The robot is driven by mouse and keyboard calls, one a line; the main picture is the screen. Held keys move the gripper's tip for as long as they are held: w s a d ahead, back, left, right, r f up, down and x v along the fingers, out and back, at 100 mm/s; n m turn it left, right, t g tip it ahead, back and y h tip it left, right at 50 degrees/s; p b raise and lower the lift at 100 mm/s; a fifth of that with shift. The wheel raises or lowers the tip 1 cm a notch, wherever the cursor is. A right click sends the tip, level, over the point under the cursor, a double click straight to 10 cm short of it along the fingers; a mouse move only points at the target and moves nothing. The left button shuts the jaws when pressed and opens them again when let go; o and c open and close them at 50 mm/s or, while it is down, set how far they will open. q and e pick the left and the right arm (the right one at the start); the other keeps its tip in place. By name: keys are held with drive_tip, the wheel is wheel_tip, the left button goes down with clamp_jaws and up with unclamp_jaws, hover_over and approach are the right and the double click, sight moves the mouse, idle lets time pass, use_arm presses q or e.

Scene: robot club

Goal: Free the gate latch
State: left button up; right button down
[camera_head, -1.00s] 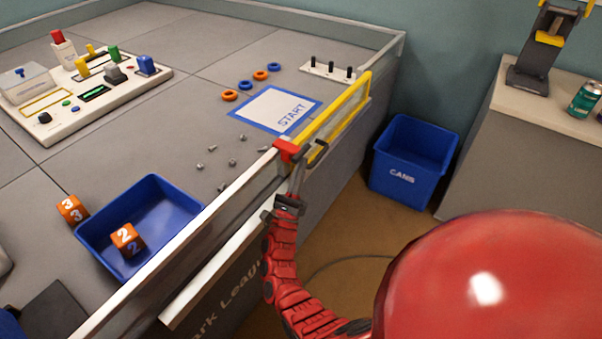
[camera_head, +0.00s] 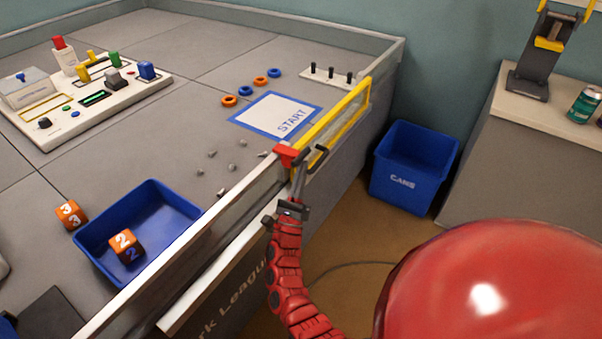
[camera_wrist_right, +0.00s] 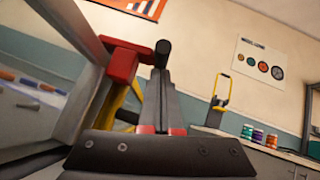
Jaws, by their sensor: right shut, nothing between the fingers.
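The red latch block (camera_head: 286,153) sits on top of the low wall, at the near end of the yellow-framed gate (camera_head: 338,112). A dark bar (camera_head: 318,158) stands beside it on the outer side. In the right wrist view the red latch (camera_wrist_right: 122,62) is left of my fingers, with a black round-ended piece (camera_wrist_right: 162,48) at their tips. My right gripper (camera_head: 299,172) is shut and empty, reaching up from outside the wall close against the latch. In the right wrist view its fingers (camera_wrist_right: 163,85) point up; I cannot tell whether they touch. My left gripper is out of view.
Inside the wall lie a blue tray (camera_head: 180,207) with an orange number cube (camera_head: 126,246), a START mat (camera_head: 277,113) and several small grey pieces. A blue CANS bin (camera_head: 415,165) stands on the floor to the right, before a counter (camera_head: 520,150). Floor between is open.

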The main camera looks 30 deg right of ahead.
sight(280, 151)
drive_tip(key=shift+s+n, duration=0.1)
drive_tip(key=shift+n, duration=0.2)
drive_tip(key=r+n+t+y+p, duration=0.1)
drive_tip(key=r+n+y+p, duration=0.2)
drive_tip(key=n+y, duration=0.1)
drive_tip(key=r+n+y+p, duration=0.3)
drive_tip(key=n, duration=0.2)
drive_tip(key=r+n+t+y+p, duration=0.1)
drive_tip(key=r+n+y+p, duration=0.1)
drive_tip(key=r+n+y, duration=0.1)
drive_tip(key=shift+w+n+t+y+p, duration=0.35)
drive_tip(key=shift+n+y, duration=0.45)
drive_tip(key=shift+n, duration=0.4)
drive_tip(key=w+r+n+g+y+p, duration=0.1)
drive_tip(key=p, duration=0.3)
drive_tip(key=w+a+r+n+g+p, duration=0.1)
drive_tip(key=n+g+p, duration=0.1)
drive_tip(key=p, duration=0.3)
drive_tip(key=w+r+n+g+y+p, duration=0.1)
drive_tip(key=w+n+p, duration=0.1)
drive_tip(key=p, duration=0.3)
drive_tip(key=shift+a+r+g+y, duration=0.15)
drive_tip(key=shift+a+g+y, duration=0.15)
drive_tip(key=shift+a, duration=0.1)
drive_tip(key=shift+w+a+n+p, duration=0.2)
drive_tip(key=shift+w+n+p, duration=0.3)
drive_tip(key=shift+p, duration=0.4)
drive_tip(key=shift+w+a+g+p, duration=0.15)
drive_tip(key=shift+w+g+p, duration=0.15)
drive_tip(key=shift+p, duration=0.3)
